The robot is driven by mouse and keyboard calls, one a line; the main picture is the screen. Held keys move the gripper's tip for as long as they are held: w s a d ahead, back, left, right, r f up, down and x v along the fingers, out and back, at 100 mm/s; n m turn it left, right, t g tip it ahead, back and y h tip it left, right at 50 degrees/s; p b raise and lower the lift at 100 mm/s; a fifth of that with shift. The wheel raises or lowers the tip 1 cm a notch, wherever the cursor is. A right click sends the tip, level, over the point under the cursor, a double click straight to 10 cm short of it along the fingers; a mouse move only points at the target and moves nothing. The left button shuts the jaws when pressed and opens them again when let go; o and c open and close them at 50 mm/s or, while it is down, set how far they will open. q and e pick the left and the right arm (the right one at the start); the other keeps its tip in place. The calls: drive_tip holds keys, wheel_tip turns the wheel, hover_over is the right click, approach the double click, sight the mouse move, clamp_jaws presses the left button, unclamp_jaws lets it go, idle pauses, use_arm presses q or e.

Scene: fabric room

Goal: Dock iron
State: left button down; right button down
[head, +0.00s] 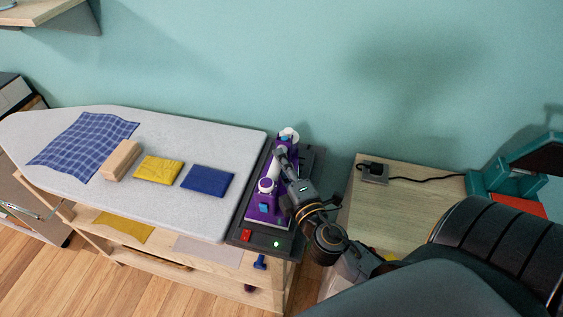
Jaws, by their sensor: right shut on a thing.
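The purple and white iron (266,207) is at the dark grey dock (233,236) at the right end of the ironing board. It appears to rest on the dock, but I cannot tell whether it is fully seated. My right gripper (281,160) is shut on the iron's white handle, its arm coming in from the lower right. The gripper and wrist hide part of the iron and the dock's right side. A red switch and a lit green light show on the dock's front. My left gripper is not in view.
The grey ironing board (60,122) bears a blue checked cloth (85,145), a wooden block (121,160), a folded yellow cloth (158,169) and a folded blue cloth (207,181). A wooden table (400,215) with a socket box (373,172) and a teal machine (500,178) stands right.

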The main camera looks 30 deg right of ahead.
drive_tip(key=shift+r, duration=0.1)
drive_tip(key=c, duration=1.1)
unclamp_jaws()
drive_tip(key=shift+s+a+f, duration=0.1)
drive_tip(key=shift+s+f, duration=0.1)
drive_tip(key=shift+s, duration=0.1)
drive_tip(key=shift+s+a+r+b, duration=0.1)
drive_tip(key=shift+s+a+b, duration=0.25)
drive_tip(key=shift+s+b, duration=1.05)
drive_tip(key=shift+s+a+r+b, duration=0.1)
drive_tip(key=shift+s+a+b, duration=0.35)
drive_tip(key=shift+s, duration=1.9)
drive_tip(key=shift+s+a+b, duration=0.3)
drive_tip(key=shift+s+b, duration=0.6)
drive_tip(key=shift+s, duration=1)
